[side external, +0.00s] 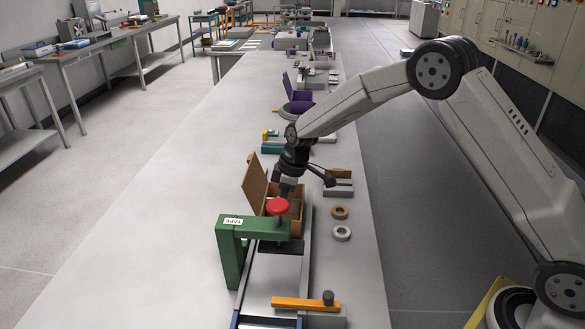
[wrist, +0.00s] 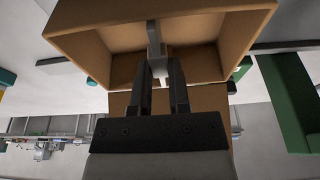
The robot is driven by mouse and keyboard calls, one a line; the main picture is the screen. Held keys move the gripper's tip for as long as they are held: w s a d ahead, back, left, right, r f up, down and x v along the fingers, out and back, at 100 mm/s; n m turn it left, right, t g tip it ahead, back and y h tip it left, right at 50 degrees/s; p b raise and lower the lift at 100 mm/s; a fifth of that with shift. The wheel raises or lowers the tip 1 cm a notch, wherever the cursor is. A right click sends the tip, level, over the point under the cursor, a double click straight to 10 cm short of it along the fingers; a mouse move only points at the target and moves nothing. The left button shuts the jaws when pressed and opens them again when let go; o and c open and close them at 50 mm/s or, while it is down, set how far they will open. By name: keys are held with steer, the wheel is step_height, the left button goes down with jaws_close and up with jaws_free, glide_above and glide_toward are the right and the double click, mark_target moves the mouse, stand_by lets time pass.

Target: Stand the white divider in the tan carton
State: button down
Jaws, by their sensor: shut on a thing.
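The tan carton (side external: 298,215) stands open on the conveyor rail behind the green tape machine, with a flap raised at its left. In the wrist view its walls (wrist: 85,42) surround an open inside. My gripper (side external: 286,192) points down into the carton's opening. In the wrist view my gripper (wrist: 161,68) is shut on the white divider (wrist: 154,38), a thin pale-grey piece seen nearly edge-on between the fingertips. The divider is at the carton's mid-width; whether it touches the floor cannot be told. In the side view the divider cannot be made out clearly.
The green tape machine (side external: 229,255) with a red knob (side external: 277,206) stands close in front of the carton. A brown ring (side external: 340,212) and a grey ring (side external: 342,233) lie at right. An orange bar (side external: 303,304) crosses the rail nearer. The bench's left side is clear.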

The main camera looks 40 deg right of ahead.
steer(key=shift+f, duration=0.5)
stand_by(0.4)
steer(key=c, duration=0.5)
jaws_free()
steer(key=shift+r, duration=0.15)
steer(key=shift+r, duration=3.9)
steer(key=shift+s, duration=0.1)
